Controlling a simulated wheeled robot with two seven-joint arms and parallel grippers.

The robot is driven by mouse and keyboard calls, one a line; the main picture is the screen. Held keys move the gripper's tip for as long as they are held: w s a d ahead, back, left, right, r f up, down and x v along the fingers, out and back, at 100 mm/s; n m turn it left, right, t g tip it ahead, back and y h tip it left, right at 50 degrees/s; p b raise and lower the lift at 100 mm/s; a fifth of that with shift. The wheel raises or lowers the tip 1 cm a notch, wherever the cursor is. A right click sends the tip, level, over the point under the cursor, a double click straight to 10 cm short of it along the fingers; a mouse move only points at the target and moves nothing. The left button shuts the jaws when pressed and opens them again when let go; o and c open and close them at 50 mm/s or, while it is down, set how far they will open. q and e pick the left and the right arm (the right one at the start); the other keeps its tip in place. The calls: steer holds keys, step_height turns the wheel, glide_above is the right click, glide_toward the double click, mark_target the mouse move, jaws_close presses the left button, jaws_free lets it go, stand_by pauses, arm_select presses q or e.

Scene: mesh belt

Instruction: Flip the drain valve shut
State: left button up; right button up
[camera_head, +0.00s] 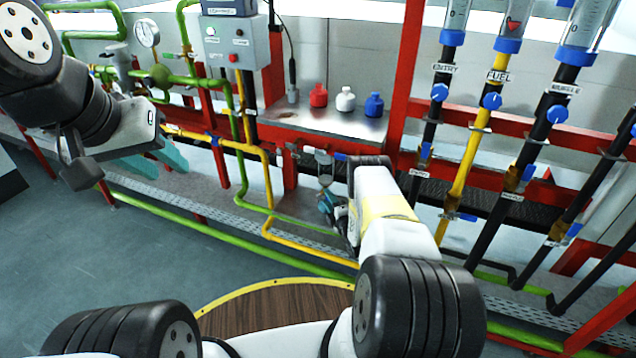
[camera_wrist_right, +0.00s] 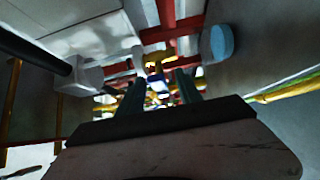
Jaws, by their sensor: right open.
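No label reading "drain" is legible, so I cannot tell for certain which valve is the drain valve. A small blue lever (camera_head: 340,157) sits on a fitting on the red rail, just above my right gripper (camera_head: 328,203). A grey filter-like body (camera_head: 323,160) hangs beside it. My right gripper's teal fingers are apart and seem empty, partly hidden by its wrist. In the right wrist view the two fingers (camera_wrist_right: 160,88) stand apart, with blurred yellow, blue and red parts beyond them. My left gripper (camera_head: 155,163) is open and empty at the left, before the green pipes.
Black and yellow pipes with blue valves (camera_head: 460,217) run down at the right. Red, white and blue bottles (camera_head: 345,99) stand on a metal shelf (camera_head: 330,122). A control box (camera_head: 232,45) is behind. Green pipe (camera_head: 200,228) runs low; open floor (camera_head: 90,280) lies at left.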

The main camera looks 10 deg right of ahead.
steer(key=s+d, duration=0.1)
steer(key=s, duration=0.6)
steer(key=shift+d, duration=0.2)
steer(key=shift+s, duration=0.1)
